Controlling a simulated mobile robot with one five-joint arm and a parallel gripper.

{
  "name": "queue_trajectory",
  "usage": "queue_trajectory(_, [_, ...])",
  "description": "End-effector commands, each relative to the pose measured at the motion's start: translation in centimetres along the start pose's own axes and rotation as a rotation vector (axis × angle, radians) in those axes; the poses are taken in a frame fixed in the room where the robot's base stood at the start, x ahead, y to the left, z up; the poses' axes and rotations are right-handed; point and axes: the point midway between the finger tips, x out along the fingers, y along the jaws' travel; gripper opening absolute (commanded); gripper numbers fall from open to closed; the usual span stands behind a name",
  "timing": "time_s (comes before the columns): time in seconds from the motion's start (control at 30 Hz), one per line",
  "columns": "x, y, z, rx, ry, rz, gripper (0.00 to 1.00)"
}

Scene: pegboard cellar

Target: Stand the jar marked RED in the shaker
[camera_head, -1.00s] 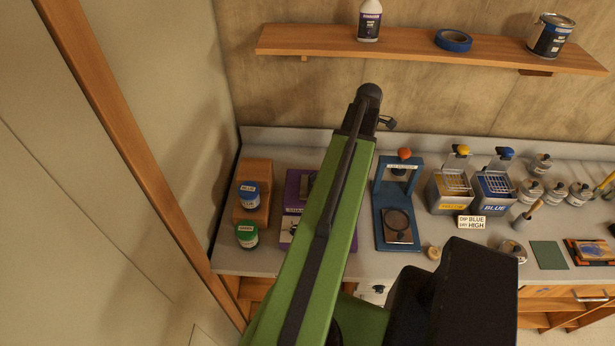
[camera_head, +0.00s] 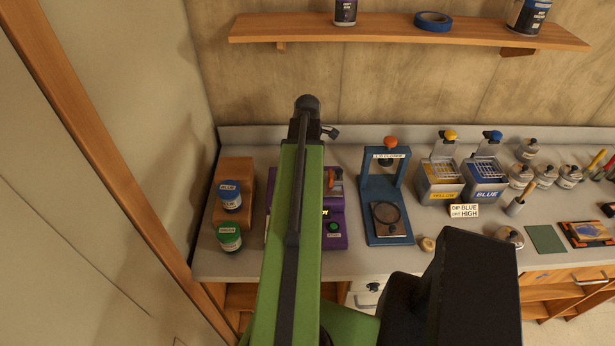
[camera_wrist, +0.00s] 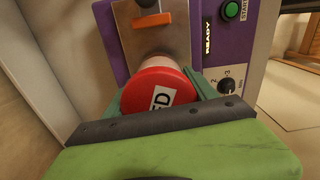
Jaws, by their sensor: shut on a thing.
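The jar marked RED (camera_wrist: 160,88) shows in the wrist view by its round red lid, with the end of its white label readable as "ED". My gripper (camera_wrist: 163,97) is shut on it, with green-grey fingers at its left and right sides. The purple shaker (camera_wrist: 237,62) is right behind the jar, with a READY display, a green START button and a dial. Its metal plate with an orange lever (camera_wrist: 152,20) is just beyond the lid. I cannot tell whether the jar touches the shaker's base. In the head view my arm partly covers the shaker (camera_head: 336,212) and hides the jar.
A wooden stand holds a BLUE jar (camera_head: 230,196), with a GREEN jar (camera_head: 229,238) in front, left of the shaker. A wall shelf (camera_head: 400,32) hangs above. Yellow and blue tubs stand further right.

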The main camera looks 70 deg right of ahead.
Motion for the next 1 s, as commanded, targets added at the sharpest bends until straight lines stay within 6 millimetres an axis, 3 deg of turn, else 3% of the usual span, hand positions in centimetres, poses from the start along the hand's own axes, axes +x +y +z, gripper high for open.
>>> queue_trajectory(0.03, [1.9,0.0,0.0,0.000,0.000,0.000,0.06])
queue_trajectory(0.13, [3.3,0.0,0.0,-0.001,0.000,0.000,0.06])
queue_trajectory(0.23, [3.1,0.0,0.0,-0.001,0.000,0.000,0.06])
queue_trajectory(0.27, [2.9,0.0,0.0,-0.001,0.000,0.000,0.00])
queue_trajectory(0.5, [3.3,0.0,0.0,-0.002,0.000,0.000,0.00])
queue_trajectory(0.53, [3.3,0.0,-0.1,-0.002,0.000,0.000,0.67])
queue_trajectory(0.7, [3.2,0.0,-0.1,-0.002,0.000,0.000,0.87])
queue_trajectory(1.0, [3.1,0.0,-0.1,-0.003,0.000,0.000,0.87])
